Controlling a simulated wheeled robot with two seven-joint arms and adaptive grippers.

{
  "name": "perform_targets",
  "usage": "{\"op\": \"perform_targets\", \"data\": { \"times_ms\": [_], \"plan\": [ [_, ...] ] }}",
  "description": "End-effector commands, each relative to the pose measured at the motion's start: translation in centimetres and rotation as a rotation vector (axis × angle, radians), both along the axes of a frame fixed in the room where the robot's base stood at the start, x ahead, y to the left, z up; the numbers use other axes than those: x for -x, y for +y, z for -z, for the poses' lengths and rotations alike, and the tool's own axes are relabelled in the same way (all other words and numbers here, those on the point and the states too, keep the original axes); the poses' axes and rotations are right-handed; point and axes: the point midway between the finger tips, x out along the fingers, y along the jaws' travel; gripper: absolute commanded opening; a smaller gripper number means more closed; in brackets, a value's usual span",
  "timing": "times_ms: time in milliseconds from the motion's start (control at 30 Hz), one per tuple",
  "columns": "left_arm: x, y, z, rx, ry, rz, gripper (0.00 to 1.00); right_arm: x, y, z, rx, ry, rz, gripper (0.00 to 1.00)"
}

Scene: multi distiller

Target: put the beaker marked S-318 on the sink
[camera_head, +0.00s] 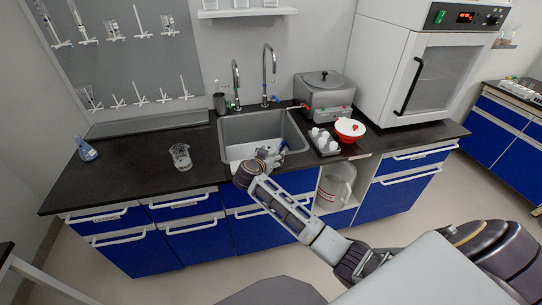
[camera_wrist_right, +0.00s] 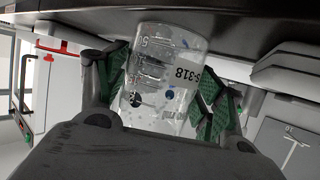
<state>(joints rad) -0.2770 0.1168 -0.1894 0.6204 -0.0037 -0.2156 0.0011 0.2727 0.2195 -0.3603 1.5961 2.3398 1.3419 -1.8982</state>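A clear beaker marked S-318 (camera_wrist_right: 165,75) is between the green-padded fingers of my right gripper in the right wrist view. The pads press against both its sides and the gripper is shut on it. In the head view my right gripper (camera_head: 272,156) is over the front part of the grey sink (camera_head: 240,128); the beaker cannot be made out clearly there. Whether the beaker touches the sink cannot be told. My left gripper is not in view.
Another clear beaker (camera_head: 181,157) stands on the black counter (camera_head: 130,165) left of the sink. Two tall taps (camera_head: 268,75) rise behind the sink. A white tray of small items (camera_head: 323,141), a red-and-white bowl (camera_head: 350,129) and a steel distiller (camera_head: 325,95) stand to the right.

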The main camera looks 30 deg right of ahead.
Motion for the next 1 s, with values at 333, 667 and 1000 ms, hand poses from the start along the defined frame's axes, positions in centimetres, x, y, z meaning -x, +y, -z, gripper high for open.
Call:
{"op": "perform_targets", "data": {
  "times_ms": [333, 667, 1000],
  "plan": [
    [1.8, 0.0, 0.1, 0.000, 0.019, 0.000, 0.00, 0.0, 0.0, 0.0, 0.000, 0.000, 0.000, 0.80],
    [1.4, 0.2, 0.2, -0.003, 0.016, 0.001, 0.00, 0.5, 0.6, -0.5, -0.001, 0.000, -0.001, 0.80],
    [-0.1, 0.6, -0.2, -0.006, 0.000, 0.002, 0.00, 3.1, 3.7, -2.2, -0.003, -0.001, -0.001, 0.80]
  ]
}}
